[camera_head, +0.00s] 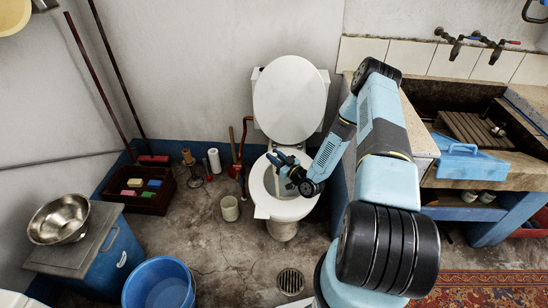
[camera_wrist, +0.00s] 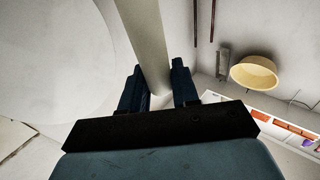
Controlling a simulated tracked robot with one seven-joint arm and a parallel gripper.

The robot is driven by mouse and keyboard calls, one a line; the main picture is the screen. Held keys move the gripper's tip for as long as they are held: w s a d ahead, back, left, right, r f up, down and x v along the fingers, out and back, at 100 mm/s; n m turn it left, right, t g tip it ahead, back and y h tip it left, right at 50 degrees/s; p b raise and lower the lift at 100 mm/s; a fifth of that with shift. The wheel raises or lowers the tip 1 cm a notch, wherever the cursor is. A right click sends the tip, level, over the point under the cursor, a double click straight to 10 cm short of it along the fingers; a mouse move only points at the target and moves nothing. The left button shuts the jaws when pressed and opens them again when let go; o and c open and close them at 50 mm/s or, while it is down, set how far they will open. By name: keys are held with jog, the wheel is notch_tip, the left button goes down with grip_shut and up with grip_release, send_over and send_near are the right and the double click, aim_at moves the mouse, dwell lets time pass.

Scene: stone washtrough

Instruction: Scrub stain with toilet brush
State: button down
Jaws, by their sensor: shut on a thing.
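The white toilet (camera_head: 264,213) stands against the back wall with its lid (camera_head: 289,97) up. My gripper (camera_head: 280,161) is over the open bowl. In the wrist view my gripper (camera_wrist: 158,84) is shut on a pale, round handle (camera_wrist: 146,35), which I take to be the toilet brush. The handle runs up between the two dark fingers. The brush head is hidden, and I cannot make out a stain in the bowl. A pale cup (camera_head: 229,208), perhaps the brush holder, stands on the floor left of the toilet.
A red-handled tool (camera_head: 240,150) and a paper roll (camera_head: 214,161) stand left of the toilet. A dark red crate (camera_head: 145,202), blue bucket (camera_head: 160,285) and floor drain (camera_head: 290,281) lie nearby. The stone washtrough (camera_head: 500,175) is at the right.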

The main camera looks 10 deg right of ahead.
notch_tip(320, 180, up, 24)
dwell(2.2)
jog(key=shift+f, duration=0.1)
jog(key=d+f+m+t+h, duration=0.2)
jog(key=f+m+h, duration=0.4)
jog(key=h, duration=0.3)
jog(key=shift+w+d+f+t, duration=0.25)
jog(key=shift+d+f+t, duration=0.15)
jog(key=shift+d, duration=0.1)
